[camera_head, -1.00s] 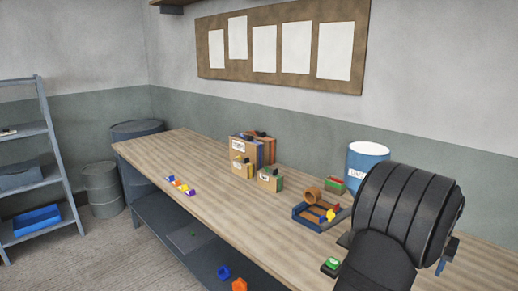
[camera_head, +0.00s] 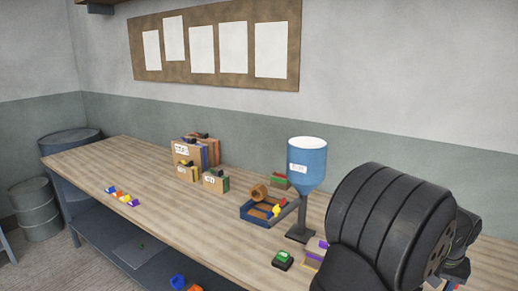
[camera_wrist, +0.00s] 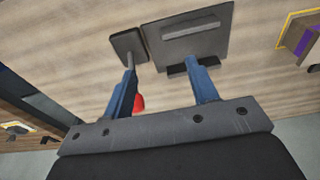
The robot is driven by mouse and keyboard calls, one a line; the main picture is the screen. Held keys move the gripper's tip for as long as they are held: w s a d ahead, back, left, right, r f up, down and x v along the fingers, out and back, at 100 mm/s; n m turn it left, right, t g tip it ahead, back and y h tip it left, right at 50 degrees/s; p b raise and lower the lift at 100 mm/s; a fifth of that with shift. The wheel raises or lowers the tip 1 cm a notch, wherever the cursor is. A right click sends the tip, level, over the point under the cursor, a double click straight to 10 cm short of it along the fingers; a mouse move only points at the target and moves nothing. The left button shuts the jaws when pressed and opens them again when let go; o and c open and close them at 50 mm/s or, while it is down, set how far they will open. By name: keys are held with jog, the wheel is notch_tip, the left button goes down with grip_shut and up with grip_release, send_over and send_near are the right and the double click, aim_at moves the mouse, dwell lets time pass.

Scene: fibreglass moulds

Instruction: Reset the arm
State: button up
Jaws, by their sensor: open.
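My gripper (camera_wrist: 163,85) shows in the wrist view as two blue fingers set well apart. No object is visible between their tips, and they are over the wooden bench (camera_wrist: 75,65). In the head view my dark, ribbed arm fills the lower right, and I cannot make out the fingers there.
A blue hopper (camera_head: 307,168) on a dark stand is close left of my arm. A blue tray (camera_head: 255,213), a green-topped block (camera_head: 283,260) and cardboard boxes (camera_head: 190,150) are on the bench. Small coloured pieces (camera_head: 122,197) lie farther left.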

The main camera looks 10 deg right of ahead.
jog(key=shift+s+d, duration=0.15)
jog(key=shift+s, duration=0.6)
jog(key=shift+s+d, duration=0.15)
jog(key=shift+s, duration=0.55)
jog(key=o, duration=1)
jog(key=shift+o, duration=0.2)
jog(key=w+a+r+n+h, duration=0.2)
jog(key=w+a+r+n, duration=0.3)
jog(key=w+a+n, duration=0.65)
jog(key=w+a+r+n+h, duration=0.1)
jog(key=w+a+r+n, duration=0.4)
jog(key=w+a, duration=1.05)
jog(key=shift+n, duration=0.55)
jog(key=w+d+f, duration=0.1)
jog(key=d+f, duration=0.1)
jog(key=f, duration=0.1)
jog(key=w+d+f, duration=0.1)
jog(key=d+f, duration=0.1)
jog(key=f, duration=0.1)
jog(key=w+d+f, duration=0.1)
jog(key=d+f, duration=0.1)
jog(key=f, duration=0.1)
jog(key=shift+d+f, duration=0.3)
jog(key=shift+f, duration=0.05)
jog(key=w+v, duration=0.1)
jog(key=v, duration=0.9)
jog(key=shift+s, duration=0.45)
jog(key=shift+a, duration=0.1)
